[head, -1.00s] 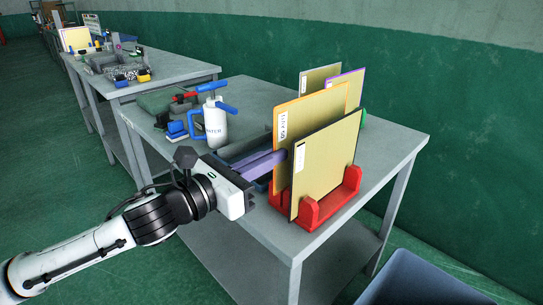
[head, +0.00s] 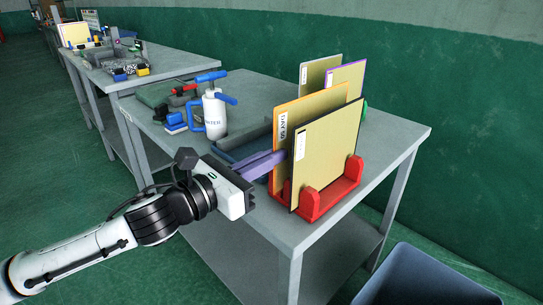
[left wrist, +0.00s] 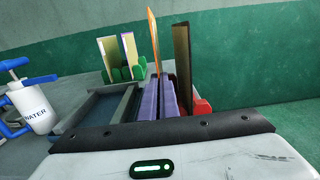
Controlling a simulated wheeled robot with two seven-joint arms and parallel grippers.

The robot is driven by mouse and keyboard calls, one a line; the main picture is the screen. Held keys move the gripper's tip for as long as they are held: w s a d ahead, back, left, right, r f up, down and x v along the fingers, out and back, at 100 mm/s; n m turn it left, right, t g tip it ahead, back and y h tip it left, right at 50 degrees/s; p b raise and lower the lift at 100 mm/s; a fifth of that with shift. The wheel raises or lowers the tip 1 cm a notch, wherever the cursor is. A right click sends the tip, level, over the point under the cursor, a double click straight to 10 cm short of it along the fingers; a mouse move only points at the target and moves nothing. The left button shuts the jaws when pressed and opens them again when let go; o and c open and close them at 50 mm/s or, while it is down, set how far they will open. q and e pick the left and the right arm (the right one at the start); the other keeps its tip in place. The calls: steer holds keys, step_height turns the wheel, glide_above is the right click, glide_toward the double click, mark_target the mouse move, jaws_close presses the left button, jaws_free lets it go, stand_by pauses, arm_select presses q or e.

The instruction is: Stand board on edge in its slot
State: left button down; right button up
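A tan board with a dark rim and a white label (head: 327,155) stands on edge, near upright, at the front of a red slotted rack (head: 310,205). An orange-edged board (head: 283,135) stands just behind it. My left gripper (head: 283,156) reaches in from the left, its purple fingertips at the near edges of these boards. The fingertips are partly hidden. My right gripper is not in view.
Two more boards (head: 345,78) stand behind, near green holders. A grey tray (head: 228,142) lies left of the rack, with a white water bottle (head: 215,113) and blue blocks (head: 175,123) farther left. A blue-grey bin (head: 425,278) stands at the lower right.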

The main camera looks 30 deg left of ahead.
arm_select(q)
steer(key=shift+f+b, duration=0.7)
steer(key=shift+f, duration=0.3)
steer(key=c, duration=2.3)
jaws_free()
steer(key=shift+b+v, duration=0.9)
steer(key=shift+v, duration=1.4)
steer(key=shift+o, duration=0.5)
steer(key=o, duration=0.5)
steer(key=shift+f, duration=0.1)
